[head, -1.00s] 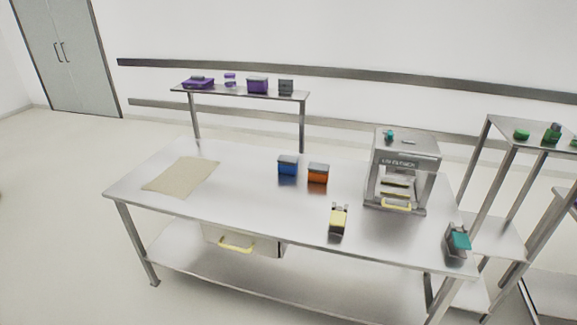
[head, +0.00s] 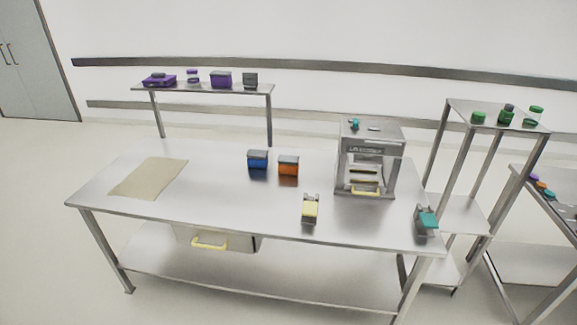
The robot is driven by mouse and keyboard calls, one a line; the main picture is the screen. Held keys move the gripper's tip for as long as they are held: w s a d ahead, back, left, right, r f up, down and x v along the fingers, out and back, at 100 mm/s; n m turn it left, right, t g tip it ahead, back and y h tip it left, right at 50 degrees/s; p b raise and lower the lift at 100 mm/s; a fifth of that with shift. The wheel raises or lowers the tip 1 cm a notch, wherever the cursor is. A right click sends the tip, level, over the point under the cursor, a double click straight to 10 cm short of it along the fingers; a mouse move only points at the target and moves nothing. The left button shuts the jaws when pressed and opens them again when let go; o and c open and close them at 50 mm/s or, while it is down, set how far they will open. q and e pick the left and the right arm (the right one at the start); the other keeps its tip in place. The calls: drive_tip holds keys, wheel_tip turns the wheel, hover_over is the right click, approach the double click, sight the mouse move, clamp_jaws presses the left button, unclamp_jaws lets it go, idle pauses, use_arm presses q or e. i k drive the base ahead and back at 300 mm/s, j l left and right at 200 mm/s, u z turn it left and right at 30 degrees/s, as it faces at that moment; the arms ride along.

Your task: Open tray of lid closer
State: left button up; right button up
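The lid closer (head: 369,150) is a grey metal box-shaped machine with a label across its upper front. It stands at the right rear of the steel table (head: 230,211). Its front is open between two side posts, and pale yellowish parts show inside. A yellow handle (head: 366,191) is at its bottom front, on what looks like its tray. The tray looks pushed in, but its exact position is too small to tell. Neither of my grippers is in view.
A blue box (head: 258,160), an orange box (head: 288,166), a yellow-fronted holder (head: 310,208) and a teal-topped holder (head: 427,221) stand on the table. A beige mat (head: 149,178) lies left. A drawer with a yellow handle (head: 210,244) hangs below. A rack (head: 497,117) stands right.

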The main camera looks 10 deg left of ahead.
sight(362, 180)
drive_tip(key=i+l+z, duration=0.15)
drive_tip(key=i, duration=0.25)
drive_tip(key=i+l+z, duration=0.15)
drive_tip(key=i, duration=0.3)
